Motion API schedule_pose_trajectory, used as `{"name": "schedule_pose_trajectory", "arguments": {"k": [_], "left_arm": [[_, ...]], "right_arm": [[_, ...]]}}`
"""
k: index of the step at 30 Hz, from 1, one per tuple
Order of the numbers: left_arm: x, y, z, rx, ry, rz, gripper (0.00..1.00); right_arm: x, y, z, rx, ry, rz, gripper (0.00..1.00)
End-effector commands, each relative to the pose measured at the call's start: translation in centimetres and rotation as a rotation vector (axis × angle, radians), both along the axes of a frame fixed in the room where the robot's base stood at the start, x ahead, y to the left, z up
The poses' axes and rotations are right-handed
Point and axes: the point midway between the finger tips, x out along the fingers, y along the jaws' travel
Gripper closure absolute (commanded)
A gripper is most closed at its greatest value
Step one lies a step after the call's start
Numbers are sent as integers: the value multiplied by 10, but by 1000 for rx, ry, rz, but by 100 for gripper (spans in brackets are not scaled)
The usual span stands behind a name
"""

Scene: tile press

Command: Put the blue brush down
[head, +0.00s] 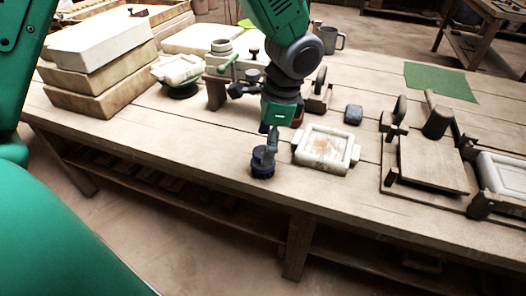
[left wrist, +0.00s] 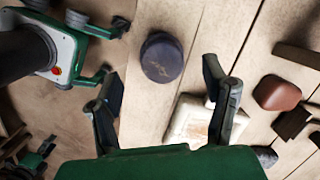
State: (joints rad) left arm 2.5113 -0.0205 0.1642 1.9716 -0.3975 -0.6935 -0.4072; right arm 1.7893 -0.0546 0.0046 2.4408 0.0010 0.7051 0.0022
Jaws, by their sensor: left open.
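A dark blue round piece (head: 262,170), the thing that fits the blue brush, stands on the wooden table near its front edge. The left wrist view shows its round dark top (left wrist: 162,57) from above. My left gripper (head: 271,147) is just over it in the head view. In the left wrist view my left gripper (left wrist: 160,85) has its fingers wide apart, with the piece beyond their tips and nothing visible between them. The head view does not show clearly whether a finger touches it. My right gripper is in neither view.
A pale tray (head: 325,147) stands close right of the blue piece. A dark block (head: 353,114) and a wooden press (head: 432,165) are farther right. Stacked slabs (head: 100,65) fill the far left. Bare tabletop (head: 180,125) lies left of the piece.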

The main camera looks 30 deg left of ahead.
Motion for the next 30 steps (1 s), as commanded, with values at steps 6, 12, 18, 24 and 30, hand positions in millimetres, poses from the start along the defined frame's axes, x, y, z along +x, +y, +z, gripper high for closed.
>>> {"name": "schedule_pose_trajectory", "arguments": {"k": [6,12,18,24,30], "left_arm": [[5,-7,40,-1,-2,0,32],[5,-10,52,-1,1,0,32],[5,-10,52,-1,2,0,32],[5,-10,52,-1,1,0,32],[5,-10,52,-1,1,0,32]], "right_arm": [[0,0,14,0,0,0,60],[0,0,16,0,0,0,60],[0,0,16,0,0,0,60],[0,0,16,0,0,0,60],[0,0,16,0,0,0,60]]}}
